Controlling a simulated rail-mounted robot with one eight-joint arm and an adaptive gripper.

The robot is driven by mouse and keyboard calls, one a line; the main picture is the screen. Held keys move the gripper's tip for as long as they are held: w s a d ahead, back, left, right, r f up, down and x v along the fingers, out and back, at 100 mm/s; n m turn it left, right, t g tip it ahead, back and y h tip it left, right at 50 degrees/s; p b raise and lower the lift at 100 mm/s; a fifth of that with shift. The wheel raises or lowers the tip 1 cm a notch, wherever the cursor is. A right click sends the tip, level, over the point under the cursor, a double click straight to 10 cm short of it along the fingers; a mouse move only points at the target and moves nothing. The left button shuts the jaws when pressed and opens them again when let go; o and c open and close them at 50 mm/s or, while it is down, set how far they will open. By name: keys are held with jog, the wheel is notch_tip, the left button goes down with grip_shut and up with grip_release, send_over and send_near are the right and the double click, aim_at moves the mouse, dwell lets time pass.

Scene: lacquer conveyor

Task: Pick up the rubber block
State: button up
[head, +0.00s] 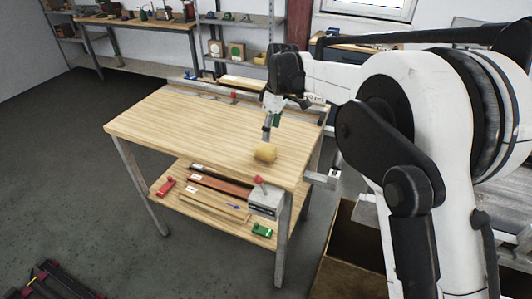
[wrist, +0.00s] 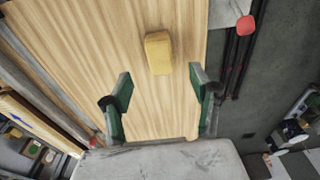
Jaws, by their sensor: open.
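The rubber block (head: 265,153) is a small yellow-tan block lying on the wooden tabletop near its front right edge. It also shows in the wrist view (wrist: 158,53), at the top centre, beyond the fingertips. My gripper (head: 268,132) is just behind the block in the head view, pointing down. In the wrist view my gripper (wrist: 160,83) shows two green-padded fingers spread wide with nothing between them. The block lies ahead of the gap, roughly midway between the fingers, and is not touched by them.
The wooden workbench (head: 190,115) is mostly bare. A lower shelf holds a red tool (head: 166,187), a green item (head: 262,230) and long bars. A rail (head: 205,90) runs along the bench's back edge.

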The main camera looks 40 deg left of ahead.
aim_at(262, 149)
jog(key=f, duration=0.5)
jog(key=shift+a+f, duration=0.35)
jog(key=shift+a, duration=0.05)
jog(key=shift+s+a+f+p, duration=0.1)
jog(key=shift+a+f+p, duration=0.15)
jog(key=shift+f, duration=0.6)
jog(key=shift+s+a+f+p, duration=0.1)
jog(key=shift+a+f+p, duration=0.1)
jog(key=shift+f, duration=0.7)
jog(key=shift+a+f+p, duration=0.15)
jog(key=shift+a+f, duration=0.1)
jog(key=shift+f, duration=0.6)
jog(key=c, duration=1.4)
jog(key=shift+r, duration=0.15)
jog(key=shift+r, duration=0.3)
jog(key=r, duration=0.2)
jog(key=s+r, duration=0.1)
jog(key=shift+a+r+b, duration=0.1)
jog(key=shift+r+b, duration=0.25)
jog(key=shift+b, duration=0.05)
jog(key=s+r, duration=0.2)
jog(key=s, duration=0.1)
jog(key=s+a+r, duration=0.1)
jog(key=s+r, duration=0.1)
jog(key=s, duration=0.2)
jog(key=s+a+r+b, duration=0.1)
jog(key=s+r, duration=0.1)
jog(key=s, duration=0.1)
jog(key=shift+s+r, duration=0.2)
jog(key=shift+s, duration=0.05)
